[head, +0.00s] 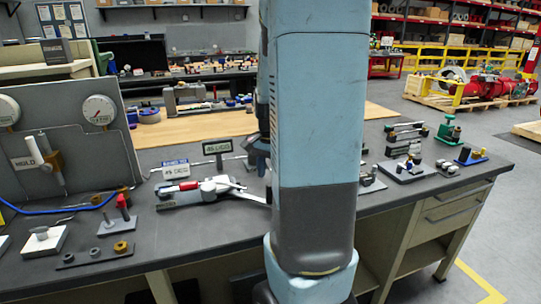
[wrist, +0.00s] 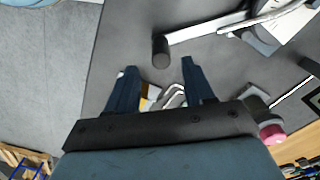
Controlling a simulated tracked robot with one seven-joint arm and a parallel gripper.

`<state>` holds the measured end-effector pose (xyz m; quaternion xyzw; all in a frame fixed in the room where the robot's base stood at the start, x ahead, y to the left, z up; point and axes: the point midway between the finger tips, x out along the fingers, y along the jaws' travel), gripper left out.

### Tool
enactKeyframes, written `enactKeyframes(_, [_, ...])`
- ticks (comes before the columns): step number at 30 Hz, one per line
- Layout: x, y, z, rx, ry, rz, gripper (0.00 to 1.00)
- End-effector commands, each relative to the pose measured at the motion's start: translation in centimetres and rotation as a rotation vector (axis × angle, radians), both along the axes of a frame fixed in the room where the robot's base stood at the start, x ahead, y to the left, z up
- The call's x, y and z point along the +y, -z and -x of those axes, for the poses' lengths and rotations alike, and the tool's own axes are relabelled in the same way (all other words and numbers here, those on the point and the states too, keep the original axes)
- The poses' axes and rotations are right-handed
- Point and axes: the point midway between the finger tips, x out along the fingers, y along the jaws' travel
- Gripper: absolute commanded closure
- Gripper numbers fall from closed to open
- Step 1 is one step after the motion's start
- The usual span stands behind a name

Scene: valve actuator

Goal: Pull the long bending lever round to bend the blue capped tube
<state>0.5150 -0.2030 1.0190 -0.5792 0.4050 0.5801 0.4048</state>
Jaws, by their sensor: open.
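The long bending lever (head: 248,195) is a pale bar on the bender (head: 185,194), which also has a red-gripped handle (head: 181,186). In the head view the lever's far end is hidden behind my arm. In the wrist view the lever (wrist: 207,29) runs from the upper right to a black end grip (wrist: 160,50). My gripper (wrist: 158,66) is open, with a blue-black finger on either side below the grip. The grip shows just ahead of the gap; I cannot tell whether it is between the fingers. The blue cap of the tube cannot be made out clearly.
Small signs (head: 216,148) stand behind the bender. A block with a red-topped post (head: 122,205) and a gauge panel (head: 60,160) are to the left. Several small fixtures (head: 405,168) stand to the right. Bare dark bench top (head: 200,235) lies in front of the bender.

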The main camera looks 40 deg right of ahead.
Motion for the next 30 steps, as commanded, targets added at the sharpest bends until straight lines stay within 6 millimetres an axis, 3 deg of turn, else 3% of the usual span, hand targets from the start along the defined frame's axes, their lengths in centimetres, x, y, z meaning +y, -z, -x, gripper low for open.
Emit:
enactKeyframes(6, [0.0, -3.9, 0.1, -0.002, -0.001, 0.002, 0.48])
enactKeyframes(12, [0.1, -5.8, 0.1, 0.001, -0.001, 0.0, 0.48])
enactKeyframes(30, [0.2, -6.1, 0.1, 0.002, -0.003, 0.0, 0.48])
